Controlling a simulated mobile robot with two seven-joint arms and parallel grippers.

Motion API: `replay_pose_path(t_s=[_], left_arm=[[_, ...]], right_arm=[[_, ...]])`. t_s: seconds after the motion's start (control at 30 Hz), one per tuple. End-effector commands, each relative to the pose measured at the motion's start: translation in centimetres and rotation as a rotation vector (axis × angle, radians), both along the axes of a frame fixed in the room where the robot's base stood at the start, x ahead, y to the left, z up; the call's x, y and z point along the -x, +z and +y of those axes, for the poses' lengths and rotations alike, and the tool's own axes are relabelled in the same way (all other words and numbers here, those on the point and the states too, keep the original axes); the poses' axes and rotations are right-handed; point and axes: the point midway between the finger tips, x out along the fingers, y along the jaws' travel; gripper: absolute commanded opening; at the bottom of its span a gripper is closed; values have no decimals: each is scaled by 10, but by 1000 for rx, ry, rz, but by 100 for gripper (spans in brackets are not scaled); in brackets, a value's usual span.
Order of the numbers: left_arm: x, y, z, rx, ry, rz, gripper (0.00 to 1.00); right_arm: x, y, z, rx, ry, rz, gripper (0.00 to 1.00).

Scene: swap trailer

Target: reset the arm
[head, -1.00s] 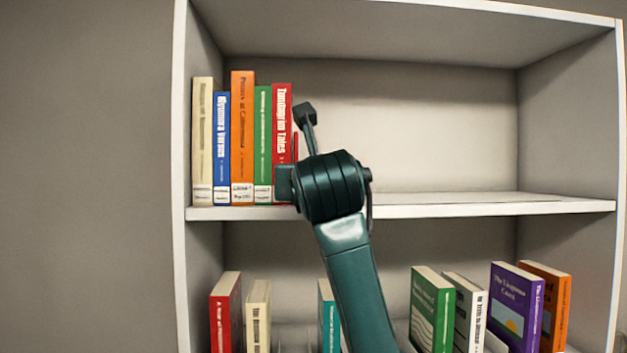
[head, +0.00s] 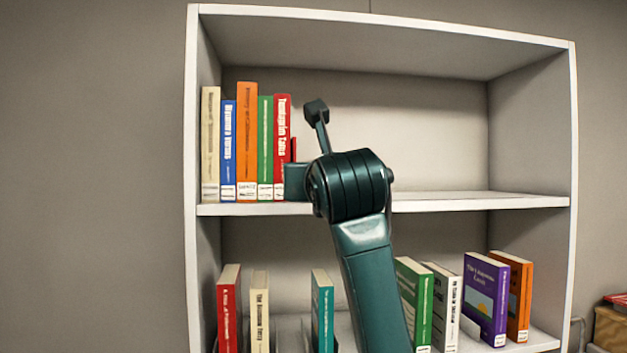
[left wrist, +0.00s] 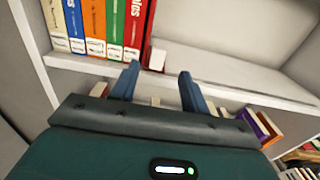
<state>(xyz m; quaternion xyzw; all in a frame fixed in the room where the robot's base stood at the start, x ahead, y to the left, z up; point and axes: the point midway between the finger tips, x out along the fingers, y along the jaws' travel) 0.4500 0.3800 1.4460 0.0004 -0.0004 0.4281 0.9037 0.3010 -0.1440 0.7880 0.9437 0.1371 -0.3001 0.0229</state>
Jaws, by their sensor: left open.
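My left arm rises from the bottom of the head view to the upper shelf. Its dark green wrist (head: 352,185) is in front of the shelf, right of the upright books, and hides most of the hand. In the left wrist view the left gripper (left wrist: 158,86) is open, its two blue fingers apart with nothing held between them. The fingers are near the front edge of the upper shelf. A small red-and-white book (left wrist: 155,57) stands beyond the fingertips, apart from them. My right gripper is in neither view.
The upper shelf (head: 480,202) holds a row of books at the left, ending with a red one (head: 282,150); its right side is clear. The lower shelf holds several spaced books, including a teal (head: 322,310) and a purple one (head: 486,297). A box (head: 611,325) is at far right.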

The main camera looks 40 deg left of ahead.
Motion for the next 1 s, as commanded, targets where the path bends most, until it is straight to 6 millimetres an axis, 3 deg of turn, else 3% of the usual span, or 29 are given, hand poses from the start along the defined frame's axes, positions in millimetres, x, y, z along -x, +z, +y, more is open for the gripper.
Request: replay_pose_path(t_s=[0.6, 0.73, 0.83, 1.0], left_arm=[[0, -1, 0, -2, 3, 2, 45], [-1, -24, 12, -90, 132, 61, 45], [3, -48, 21, -253, 298, 146, 45], [5, -84, 4, -688, 533, 324, 45]], right_arm=[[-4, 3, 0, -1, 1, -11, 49], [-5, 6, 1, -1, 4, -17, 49], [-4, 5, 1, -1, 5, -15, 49], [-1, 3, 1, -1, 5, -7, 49]])
